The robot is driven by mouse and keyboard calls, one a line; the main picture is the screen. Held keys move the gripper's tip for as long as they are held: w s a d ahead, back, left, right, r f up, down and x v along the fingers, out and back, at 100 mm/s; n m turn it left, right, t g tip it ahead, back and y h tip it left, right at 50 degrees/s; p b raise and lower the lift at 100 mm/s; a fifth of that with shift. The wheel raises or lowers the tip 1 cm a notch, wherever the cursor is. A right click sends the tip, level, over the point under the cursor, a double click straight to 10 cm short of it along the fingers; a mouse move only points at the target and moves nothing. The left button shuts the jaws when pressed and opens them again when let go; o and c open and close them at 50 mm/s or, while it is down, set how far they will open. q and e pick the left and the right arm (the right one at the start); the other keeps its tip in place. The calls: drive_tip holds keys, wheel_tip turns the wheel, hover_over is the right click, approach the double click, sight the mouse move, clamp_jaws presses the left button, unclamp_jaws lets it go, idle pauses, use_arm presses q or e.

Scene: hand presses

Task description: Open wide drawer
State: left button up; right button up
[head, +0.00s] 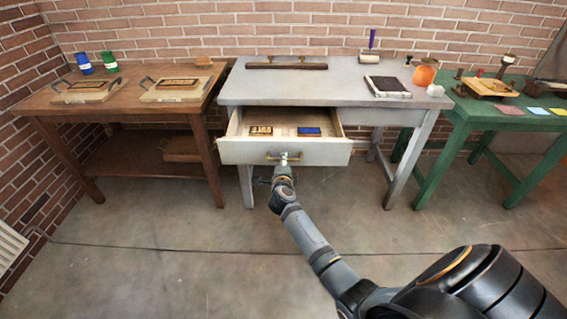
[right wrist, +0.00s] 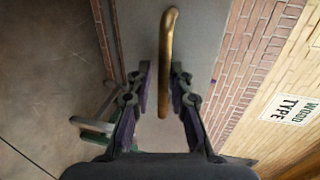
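The wide drawer (head: 286,151) of the grey table is pulled out toward me, and its inside shows. Its brass handle (head: 284,156) is at the middle of the front. My right gripper (head: 285,164) is at this handle. In the right wrist view the handle (right wrist: 167,60) stands between the two fingers of my right gripper (right wrist: 160,75), which are apart. A gap shows between the left finger and the handle; the right finger is close to it, and contact is unclear. My left gripper is not in view.
The drawer holds a wooden block (head: 261,131) and a blue block (head: 309,131). A brown table (head: 130,110) stands left, and a green table (head: 480,112) stands right. The floor before the drawer is clear apart from my arm. A "WOOD TYPE" label (right wrist: 292,110) shows on light wood.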

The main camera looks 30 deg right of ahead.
drive_tip(key=v, duration=1.2)
drive_tip(key=shift+f, duration=0.2)
drive_tip(key=s+a+f+n+y, duration=0.3)
drive_tip(key=f+n, duration=0.4)
drive_tip(key=f, duration=0.5)
drive_tip(key=s+a+f+n+y, duration=0.25)
drive_tip(key=f+n, duration=0.45)
drive_tip(key=f, duration=0.6)
drive_tip(key=s+a+f+n+g+y, duration=0.1)
drive_tip(key=s+f+n+g+y, duration=0.35)
drive_tip(key=s+f, duration=1.15)
drive_tip(key=s+d+f+n+g+h, duration=0.1)
drive_tip(key=s+d+f+n+g, duration=0.2)
drive_tip(key=s, duration=0.9)
drive_tip(key=s+d+f+n+g+h, duration=0.15)
drive_tip(key=s+f+n+g, duration=0.35)
drive_tip(key=s, duration=0.6)
wheel_tip(320, 180, up, 12)
drive_tip(key=m+p, duration=0.1)
drive_tip(key=p, duration=1.2)
drive_tip(key=shift+s+a+m, duration=0.2)
drive_tip(key=shift+a+m, duration=0.05)
drive_tip(key=shift+m, duration=0.1)
